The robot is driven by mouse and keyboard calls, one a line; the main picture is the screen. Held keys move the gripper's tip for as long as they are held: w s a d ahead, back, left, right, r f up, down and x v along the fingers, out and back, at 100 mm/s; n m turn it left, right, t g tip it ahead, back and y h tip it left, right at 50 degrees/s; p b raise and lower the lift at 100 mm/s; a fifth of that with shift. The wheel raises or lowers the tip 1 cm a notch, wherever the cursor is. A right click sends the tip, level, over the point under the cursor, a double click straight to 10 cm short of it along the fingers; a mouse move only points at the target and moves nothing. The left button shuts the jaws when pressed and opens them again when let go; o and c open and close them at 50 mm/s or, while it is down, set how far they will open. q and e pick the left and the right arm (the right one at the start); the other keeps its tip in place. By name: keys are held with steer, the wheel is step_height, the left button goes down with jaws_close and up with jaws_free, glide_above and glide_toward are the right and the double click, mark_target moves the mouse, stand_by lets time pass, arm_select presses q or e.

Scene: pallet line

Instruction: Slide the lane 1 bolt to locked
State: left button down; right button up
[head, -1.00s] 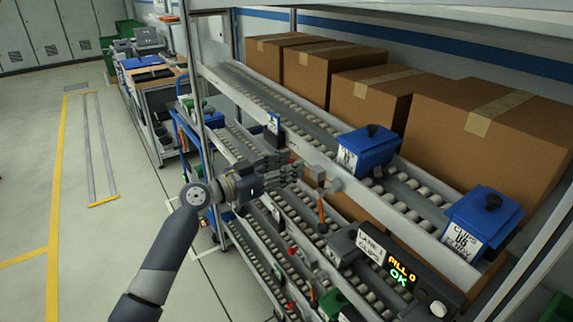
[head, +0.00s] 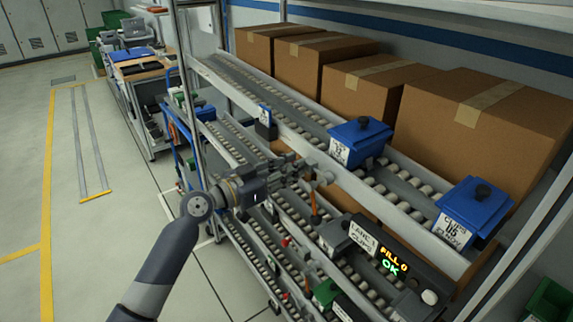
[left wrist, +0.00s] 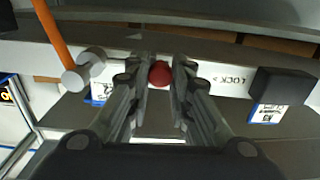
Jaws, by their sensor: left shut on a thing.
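The bolt's round red knob (left wrist: 160,74) shows in the left wrist view between my left gripper's fingertips. My left gripper (left wrist: 160,84) is shut on it. A white label reading "LOCK" with an arrow (left wrist: 230,80) is just right of the knob. In the head view my left gripper (head: 308,174) is at the rack's middle rail, and its fingers hide the knob. The "LANE 1 CLIPS" sign (head: 363,239) stands to the lower right, beside a display (head: 393,260) reading "FILL 0" and "OK". My right gripper is not in view.
An orange handle (left wrist: 52,35) with a grey round end hangs close beside the gripper. A dark block (left wrist: 283,86) sits on the rail right of the label. Blue lidded bins (head: 360,140) stand on the upper roller lane, with cardboard boxes (head: 438,125) behind. Floor at left is clear.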

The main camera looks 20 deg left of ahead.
arm_select(q)
steer(key=c, duration=1.4)
jaws_free()
steer(key=shift+s+d+f, duration=0.1)
steer(key=shift+d, duration=0.1)
steer(key=shift+c, duration=0.2)
steer(key=shift+s, duration=0.1)
steer(key=v, duration=1.2)
